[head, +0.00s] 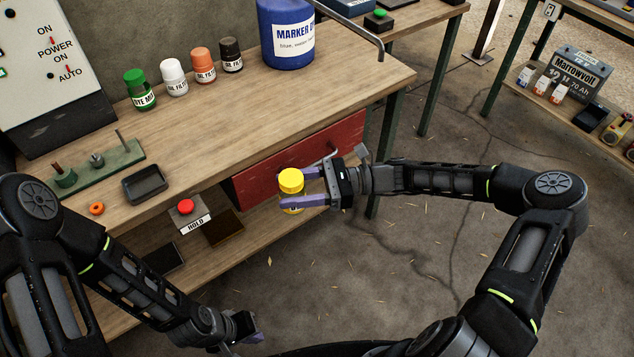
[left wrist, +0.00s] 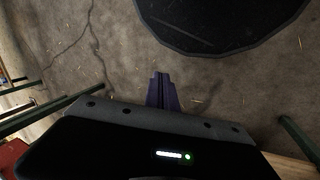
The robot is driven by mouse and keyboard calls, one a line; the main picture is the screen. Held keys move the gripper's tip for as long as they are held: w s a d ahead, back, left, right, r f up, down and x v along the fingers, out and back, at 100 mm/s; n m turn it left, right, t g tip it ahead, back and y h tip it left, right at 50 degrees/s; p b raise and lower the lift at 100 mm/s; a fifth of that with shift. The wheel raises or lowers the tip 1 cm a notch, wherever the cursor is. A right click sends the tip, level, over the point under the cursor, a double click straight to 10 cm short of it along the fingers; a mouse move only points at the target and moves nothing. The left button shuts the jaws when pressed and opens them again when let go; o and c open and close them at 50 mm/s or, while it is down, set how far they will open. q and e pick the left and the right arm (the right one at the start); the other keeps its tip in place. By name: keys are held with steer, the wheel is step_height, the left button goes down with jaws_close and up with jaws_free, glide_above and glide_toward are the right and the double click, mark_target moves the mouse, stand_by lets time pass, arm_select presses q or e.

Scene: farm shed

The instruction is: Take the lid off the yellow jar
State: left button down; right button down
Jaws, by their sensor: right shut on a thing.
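The yellow jar (head: 292,197) is upright in the head view, held in front of the red drawer, clear of the bench top. Its yellow lid (head: 290,178) is on top and uncovered. My right gripper (head: 300,188) comes from the right, with its purple fingers shut around the jar's body below the lid. My left gripper (head: 255,330) is low in the head view, below the jar and apart from it. In the left wrist view my left gripper's fingers (left wrist: 162,90) are together with nothing between them.
The wooden bench (head: 210,130) holds several small jars, a blue marker container (head: 286,35), a black tray (head: 145,184), a green peg stand (head: 98,167) and an orange ring (head: 96,208). A red HOLD button (head: 186,207) is at its front. Open floor (head: 400,260) lies right of the bench.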

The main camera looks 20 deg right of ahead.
steer(key=a+n+g, duration=0.2)
steer(key=a+g, duration=0.1)
steer(key=shift+w+a+f, duration=0.2)
steer(key=shift+a, duration=0.1)
arm_select(q)
steer(key=c, duration=2.1)
jaws_free()
